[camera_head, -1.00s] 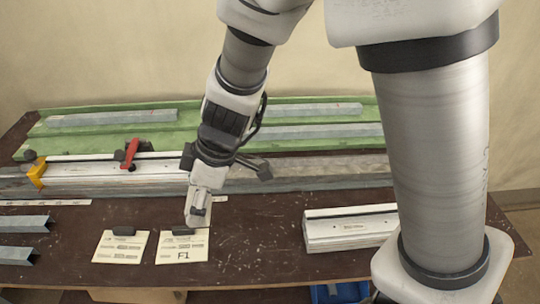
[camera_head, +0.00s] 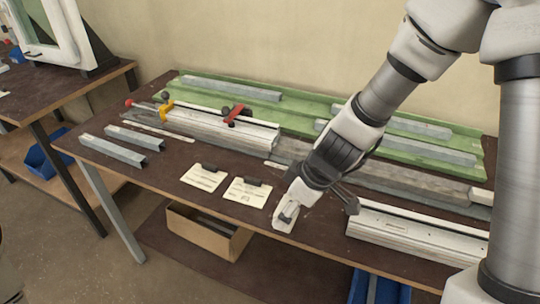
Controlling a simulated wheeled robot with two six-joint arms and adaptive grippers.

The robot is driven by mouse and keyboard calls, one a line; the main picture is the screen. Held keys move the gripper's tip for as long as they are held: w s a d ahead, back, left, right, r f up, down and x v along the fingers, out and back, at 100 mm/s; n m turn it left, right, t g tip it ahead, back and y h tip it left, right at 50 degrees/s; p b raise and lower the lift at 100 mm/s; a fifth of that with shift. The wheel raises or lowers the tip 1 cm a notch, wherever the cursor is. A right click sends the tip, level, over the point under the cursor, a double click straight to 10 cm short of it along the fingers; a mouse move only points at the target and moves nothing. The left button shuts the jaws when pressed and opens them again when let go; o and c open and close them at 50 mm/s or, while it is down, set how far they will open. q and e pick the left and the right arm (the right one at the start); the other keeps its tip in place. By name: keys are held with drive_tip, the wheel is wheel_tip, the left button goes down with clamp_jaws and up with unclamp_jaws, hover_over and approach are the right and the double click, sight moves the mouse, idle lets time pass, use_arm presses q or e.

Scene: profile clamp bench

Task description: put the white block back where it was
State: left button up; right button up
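My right gripper (camera_head: 287,214) hangs low over the front of the bench, just right of two cards. A pale piece with a dark patch shows at its tip. I cannot tell whether this is part of the gripper or a white block held in it, nor whether the fingers are open or shut. A small white block (camera_head: 481,196) is at the far right end of the long grey rail. A larger white profile (camera_head: 415,237) lies at the bench's front right, apart from the gripper. My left gripper is not in view.
Cards (camera_head: 204,178) and (camera_head: 247,192) with dark clips lie left of the gripper. Behind stand a clamped white profile (camera_head: 220,130) with a red-handled clamp (camera_head: 233,114) and a green bed (camera_head: 300,112). Grey channels (camera_head: 112,151) lie left. A cardboard box (camera_head: 208,236) is below.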

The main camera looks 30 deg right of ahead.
drive_tip(key=d+p, duration=0.1)
drive_tip(key=w+d+p, duration=0.1)
drive_tip(key=d+p, duration=0.1)
drive_tip(key=w+d+p, duration=0.1)
drive_tip(key=p, duration=0.1)
drive_tip(key=shift+w+d+r, duration=0.1)
drive_tip(key=shift+w+d, duration=0.15)
drive_tip(key=shift+d, duration=0.05)
drive_tip(key=shift+w+d+f, duration=0.15)
drive_tip(key=shift+d+f, duration=0.05)
drive_tip(key=shift+d, duration=0.1)
use_arm(q)
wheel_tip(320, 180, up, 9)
drive_tip(key=p, duration=0.1)
use_arm(e)
drive_tip(key=shift+w+d, duration=0.1)
drive_tip(key=shift+d, duration=0.25)
wheel_tip(320, 180, down, 4)
drive_tip(key=b, duration=0.4)
drive_tip(key=shift+f, duration=0.2)
drive_tip(key=shift+w, duration=0.1)
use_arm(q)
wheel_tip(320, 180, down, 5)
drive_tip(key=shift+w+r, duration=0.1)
use_arm(e)
drive_tip(key=shift+r, duration=0.15)
